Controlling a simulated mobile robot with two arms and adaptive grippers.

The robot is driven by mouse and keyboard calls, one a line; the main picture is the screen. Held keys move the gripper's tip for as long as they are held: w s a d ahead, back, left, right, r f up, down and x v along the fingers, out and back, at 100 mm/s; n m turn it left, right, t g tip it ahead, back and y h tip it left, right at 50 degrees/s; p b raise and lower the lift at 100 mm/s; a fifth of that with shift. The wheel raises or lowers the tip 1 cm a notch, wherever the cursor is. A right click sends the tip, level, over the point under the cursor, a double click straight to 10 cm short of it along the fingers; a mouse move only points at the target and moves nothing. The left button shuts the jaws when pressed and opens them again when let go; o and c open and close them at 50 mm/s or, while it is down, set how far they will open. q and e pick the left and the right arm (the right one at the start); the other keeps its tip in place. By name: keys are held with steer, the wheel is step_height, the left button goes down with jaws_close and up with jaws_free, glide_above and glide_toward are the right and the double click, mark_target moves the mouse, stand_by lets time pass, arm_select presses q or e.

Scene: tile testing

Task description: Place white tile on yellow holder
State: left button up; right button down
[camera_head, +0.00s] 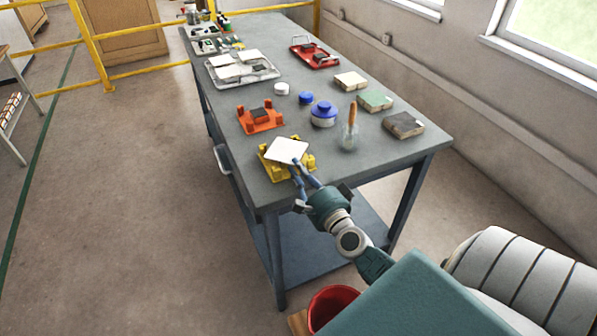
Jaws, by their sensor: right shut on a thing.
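The white tile (287,150) is over the yellow holder (267,170) at the near end of the table. The tile looks roughly flat and covers much of the holder; I cannot tell whether it touches it. My right gripper (297,167) reaches in from the lower right and is shut on the near edge of the tile. Parts of the yellow holder show to the left, right and front of the tile. My left gripper is not in view.
An orange holder (246,124) with a dark piece stands just behind. Blue-lidded jars (323,120), a glass with a brush (349,136) and several blocks (403,125) stand to the right. A metal tray (262,75) and a red tray (326,62) lie farther back.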

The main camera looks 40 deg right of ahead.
steer(key=c, duration=1.8)
jaws_free()
steer(key=shift+f, duration=0.1)
steer(key=shift+o, duration=0.2)
